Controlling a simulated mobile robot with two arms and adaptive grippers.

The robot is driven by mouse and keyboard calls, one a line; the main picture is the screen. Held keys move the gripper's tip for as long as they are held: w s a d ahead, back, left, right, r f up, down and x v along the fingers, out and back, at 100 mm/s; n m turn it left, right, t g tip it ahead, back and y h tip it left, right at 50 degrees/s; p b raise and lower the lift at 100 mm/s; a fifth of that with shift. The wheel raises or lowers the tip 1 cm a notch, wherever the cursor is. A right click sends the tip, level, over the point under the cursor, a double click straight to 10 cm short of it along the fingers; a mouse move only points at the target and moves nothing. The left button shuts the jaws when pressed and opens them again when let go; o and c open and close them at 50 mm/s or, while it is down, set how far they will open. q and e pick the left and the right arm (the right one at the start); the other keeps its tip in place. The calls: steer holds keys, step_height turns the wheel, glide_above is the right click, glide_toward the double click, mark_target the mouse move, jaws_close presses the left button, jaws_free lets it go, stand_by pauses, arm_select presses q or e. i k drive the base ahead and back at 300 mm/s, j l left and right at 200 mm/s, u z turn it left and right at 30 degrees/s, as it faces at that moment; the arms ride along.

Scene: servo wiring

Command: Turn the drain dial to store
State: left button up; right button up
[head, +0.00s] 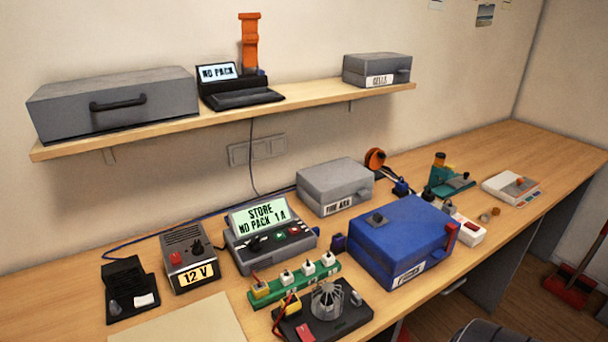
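A grey charger-like unit (270,255) stands near the middle of the bench. Its lit green screen (259,216) reads "STORE NO PACK 1A". No dial shows a readable "drain" label, so I cannot tell which one is the drain dial. A grey box with a "12 V" display (197,275) also has a black knob (197,246). A pale unit (512,188) at the far right has a knob. Neither of my grippers is in view.
A blue case (400,238) and a grey case (335,186) stand right of the charger. A shelf (310,108) overhangs the back.

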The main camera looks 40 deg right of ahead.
mark_target(356, 299)
steer(key=z, duration=1.5)
